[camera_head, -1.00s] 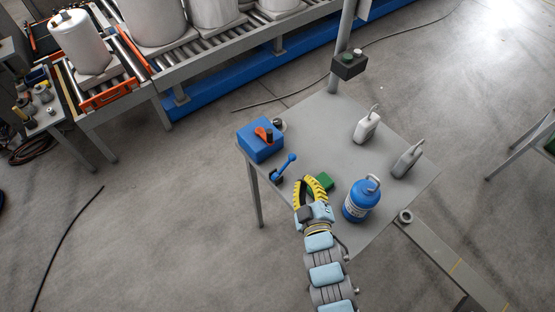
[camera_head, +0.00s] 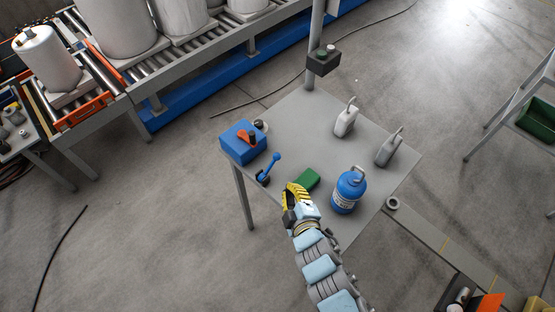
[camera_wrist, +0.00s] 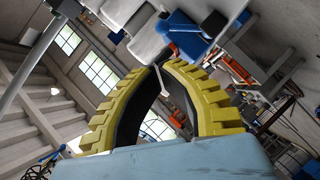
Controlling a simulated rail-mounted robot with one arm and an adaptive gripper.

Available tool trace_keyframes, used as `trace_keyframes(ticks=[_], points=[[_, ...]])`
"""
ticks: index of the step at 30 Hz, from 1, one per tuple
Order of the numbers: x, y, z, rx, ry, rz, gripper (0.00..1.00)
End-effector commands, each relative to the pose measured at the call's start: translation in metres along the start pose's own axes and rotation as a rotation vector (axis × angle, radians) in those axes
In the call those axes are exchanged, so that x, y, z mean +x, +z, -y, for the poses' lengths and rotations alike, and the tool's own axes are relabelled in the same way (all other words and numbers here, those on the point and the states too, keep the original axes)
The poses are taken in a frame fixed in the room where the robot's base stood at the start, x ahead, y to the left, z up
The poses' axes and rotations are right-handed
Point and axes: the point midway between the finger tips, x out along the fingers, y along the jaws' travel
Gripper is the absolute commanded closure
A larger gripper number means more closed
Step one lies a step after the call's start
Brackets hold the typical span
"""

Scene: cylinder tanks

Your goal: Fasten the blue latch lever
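The blue latch lever (camera_head: 272,166) leans up and to the right from a small dark base (camera_head: 262,179) near the table's left front edge. My gripper (camera_head: 293,186) is close to the right and front of the lever, apart from it, with its yellow fingers seen nearly edge-on. In the wrist view its curved fingers (camera_wrist: 164,65) come together at the tips around a hollow, and nothing is clearly held. A blue shape (camera_wrist: 188,42) shows just beyond the tips there; I cannot tell whether it is the lever.
On the table (camera_head: 305,120) stand a blue box (camera_head: 238,145) with an orange handle (camera_head: 244,137), a green block (camera_head: 307,178), a blue bottle (camera_head: 348,192) and two grey containers, (camera_head: 345,121) and (camera_head: 389,150). A post with a button box (camera_head: 323,62) rises at the back.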

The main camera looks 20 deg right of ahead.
Motion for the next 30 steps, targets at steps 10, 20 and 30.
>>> trace_keyframes(ticks=[10,20,30], points=[[0.026,-0.001,0.001,0.000,0.000,-0.003,1.00],[0.060,-0.001,0.000,0.002,0.000,-0.002,1.00],[0.101,-0.002,0.000,0.001,0.000,-0.003,1.00]])
